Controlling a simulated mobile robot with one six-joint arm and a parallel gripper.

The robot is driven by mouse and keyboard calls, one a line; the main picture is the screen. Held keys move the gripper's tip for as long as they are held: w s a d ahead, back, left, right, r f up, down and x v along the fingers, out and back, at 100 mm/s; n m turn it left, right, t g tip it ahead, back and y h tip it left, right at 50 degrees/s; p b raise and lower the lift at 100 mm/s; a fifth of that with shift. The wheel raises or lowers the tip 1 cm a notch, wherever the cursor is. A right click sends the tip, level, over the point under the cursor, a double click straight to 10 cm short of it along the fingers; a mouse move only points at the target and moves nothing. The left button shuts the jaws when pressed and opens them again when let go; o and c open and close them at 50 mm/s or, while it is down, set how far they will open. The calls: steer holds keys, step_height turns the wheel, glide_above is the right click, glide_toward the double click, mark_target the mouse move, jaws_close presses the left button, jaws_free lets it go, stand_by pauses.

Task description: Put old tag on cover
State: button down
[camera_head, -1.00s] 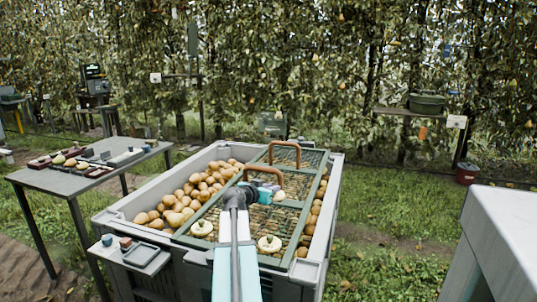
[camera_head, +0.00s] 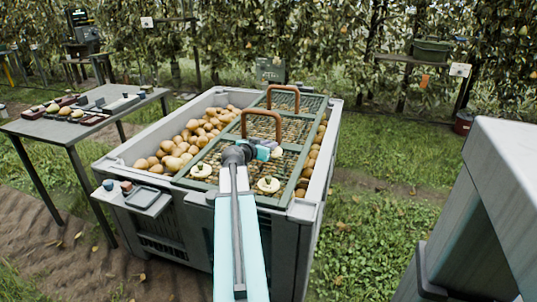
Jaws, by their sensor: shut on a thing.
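The cover (camera_head: 284,200) is a dark green frame with mesh panels and two brown arched handles. It lies over the right part of a grey crate of pears. My gripper (camera_head: 268,150), teal and lilac, is over the cover's middle, just in front of the nearer handle (camera_head: 262,123). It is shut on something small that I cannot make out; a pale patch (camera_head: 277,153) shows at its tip. I cannot tell whether that is the old tag, or whether it touches the mesh. Two pale round things (camera_head: 201,171) (camera_head: 268,185) sit on the cover's near part.
Pears (camera_head: 178,150) fill the crate's uncovered left side. A small shelf (camera_head: 148,199) with a tray hangs at the crate's near left corner. A grey table (camera_head: 60,125) with several items stands at left. A large grey block (camera_head: 500,190) is at right.

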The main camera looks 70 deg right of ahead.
steer(key=shift+f+b, duration=0.45)
steer(key=shift+f, duration=1.35)
steer(key=c, duration=1.6)
jaws_free()
steer(key=shift+p+v, duration=0.6)
steer(key=shift+v, duration=5.4)
steer(key=shift+r, duration=0.1)
